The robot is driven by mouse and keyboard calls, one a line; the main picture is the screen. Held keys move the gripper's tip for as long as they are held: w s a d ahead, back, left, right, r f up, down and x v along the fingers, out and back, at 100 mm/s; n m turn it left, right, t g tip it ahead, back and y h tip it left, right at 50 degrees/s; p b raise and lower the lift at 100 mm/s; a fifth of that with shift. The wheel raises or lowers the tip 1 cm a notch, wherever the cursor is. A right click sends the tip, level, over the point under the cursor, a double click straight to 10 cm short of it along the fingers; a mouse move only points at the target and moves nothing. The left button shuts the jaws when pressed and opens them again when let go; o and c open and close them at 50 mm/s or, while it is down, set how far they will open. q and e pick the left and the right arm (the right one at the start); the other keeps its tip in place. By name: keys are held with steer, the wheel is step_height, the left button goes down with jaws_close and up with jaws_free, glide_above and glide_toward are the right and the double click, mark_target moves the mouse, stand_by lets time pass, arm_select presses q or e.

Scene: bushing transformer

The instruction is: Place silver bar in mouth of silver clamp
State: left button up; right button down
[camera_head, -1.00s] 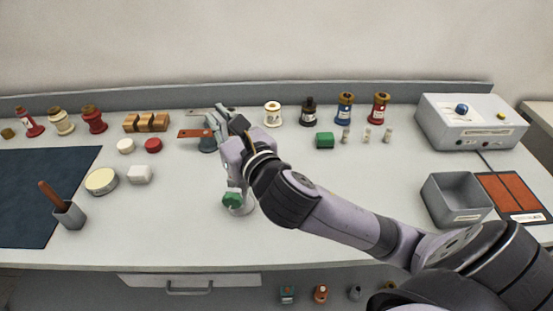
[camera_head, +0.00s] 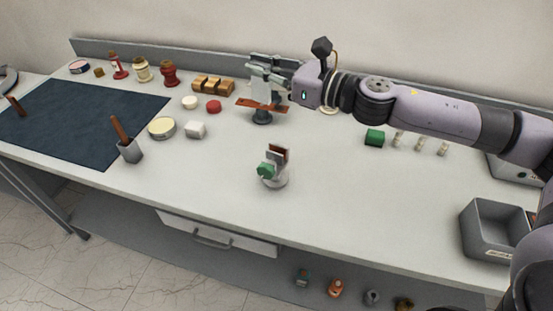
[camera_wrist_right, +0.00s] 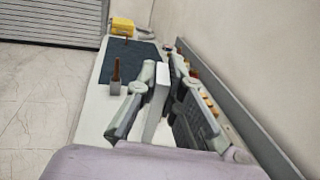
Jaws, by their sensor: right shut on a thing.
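My right gripper (camera_head: 264,76) is at the back middle of the table, above the stand with brown plates. It is shut on the silver bar (camera_wrist_right: 157,102), a pale upright piece between the two fingers in the right wrist view. In the head view the fingers largely hide the bar, and I cannot tell whether it touches the stand. The silver clamp (camera_head: 273,176) stands apart, nearer the front, on a round base. It has a green knob and a reddish-brown inner face, and its mouth is empty. My left gripper is not in view.
The stand's brown plate (camera_head: 251,103) lies below my gripper. Wooden blocks (camera_head: 213,85) and red and white discs are to its left. A green block (camera_head: 374,138) is to the right, and a grey bin (camera_head: 492,228) is at the front right. The table around the clamp is clear.

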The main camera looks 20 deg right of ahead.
steer(key=shift+d, duration=1.55)
steer(key=b, duration=0.2)
glide_above(275, 166)
steer(key=w+d, duration=0.2)
steer(key=w, duration=0.3)
step_height(275, 166, down, 16)
steer(key=r, duration=0.1)
steer(key=shift+n+g+y, duration=0.3)
steer(key=shift+g, duration=0.1)
steer(key=shift+s+a+f, duration=0.1)
steer(key=shift+s+f, duration=0.05)
steer(key=shift+f, duration=2.35)
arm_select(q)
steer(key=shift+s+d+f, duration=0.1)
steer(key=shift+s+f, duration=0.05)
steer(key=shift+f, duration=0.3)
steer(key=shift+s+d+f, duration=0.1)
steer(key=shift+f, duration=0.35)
arm_select(e)
steer(key=shift+f, duration=0.25)
steer(key=c, duration=1.7)
jaws_free()
steer(key=shift+r, duration=0.1)
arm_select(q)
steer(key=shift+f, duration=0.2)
